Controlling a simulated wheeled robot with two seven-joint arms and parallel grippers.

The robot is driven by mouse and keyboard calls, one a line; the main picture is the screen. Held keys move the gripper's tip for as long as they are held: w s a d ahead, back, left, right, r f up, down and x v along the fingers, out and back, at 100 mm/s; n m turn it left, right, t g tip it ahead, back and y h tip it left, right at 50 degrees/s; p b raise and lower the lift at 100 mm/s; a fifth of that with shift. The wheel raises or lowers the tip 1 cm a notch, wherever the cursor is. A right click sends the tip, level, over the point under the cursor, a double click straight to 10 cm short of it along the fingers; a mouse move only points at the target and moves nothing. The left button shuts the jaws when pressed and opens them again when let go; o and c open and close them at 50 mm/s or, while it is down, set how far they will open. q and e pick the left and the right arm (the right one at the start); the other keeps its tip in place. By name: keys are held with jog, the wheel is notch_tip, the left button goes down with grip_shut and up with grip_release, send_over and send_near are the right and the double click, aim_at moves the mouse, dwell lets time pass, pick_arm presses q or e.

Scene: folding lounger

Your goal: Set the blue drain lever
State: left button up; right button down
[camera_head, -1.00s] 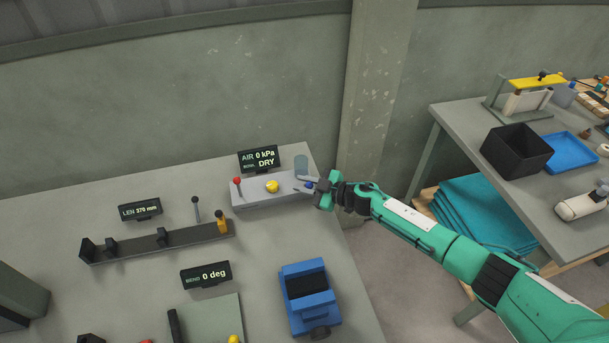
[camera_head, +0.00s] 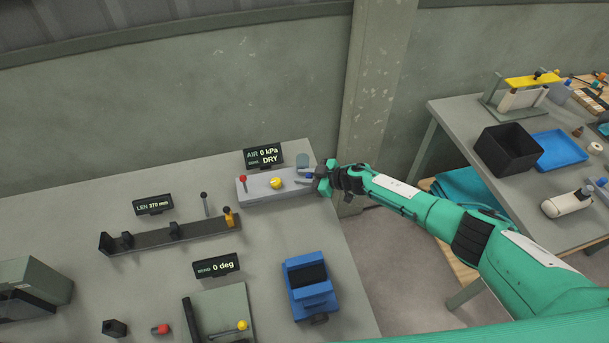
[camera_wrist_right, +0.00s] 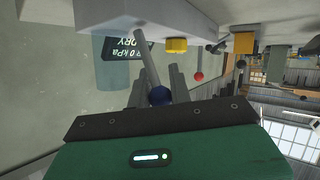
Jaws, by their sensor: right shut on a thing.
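The blue drain lever has a grey rod and a round blue knob (camera_head: 309,175) at the right end of the pale grey block (camera_head: 255,194) at the table's back right. My right gripper (camera_head: 313,177) reaches it from the right. In the right wrist view, the blue knob (camera_wrist_right: 160,96) sits between the two dark fingers (camera_wrist_right: 157,86) of my right gripper, shut on it. The lever's rod (camera_wrist_right: 148,60) runs up from the knob towards the block. My left gripper is in neither view.
The block also carries a red-knobbed lever (camera_head: 243,179) and a yellow knob (camera_head: 276,183). Behind it a display (camera_head: 263,157) reads AIR 0 kPa and DRY. A dark rail (camera_head: 150,238) and a blue device (camera_head: 310,288) stand nearer on the table.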

jog(key=c, duration=1.3)
grip_release()
jog(key=b+v, duration=0.2)
jog(key=v, duration=1.1)
jog(key=shift+s+d+r, duration=0.1)
jog(key=shift+s+d, duration=0.1)
jog(key=shift+d, duration=0.2)
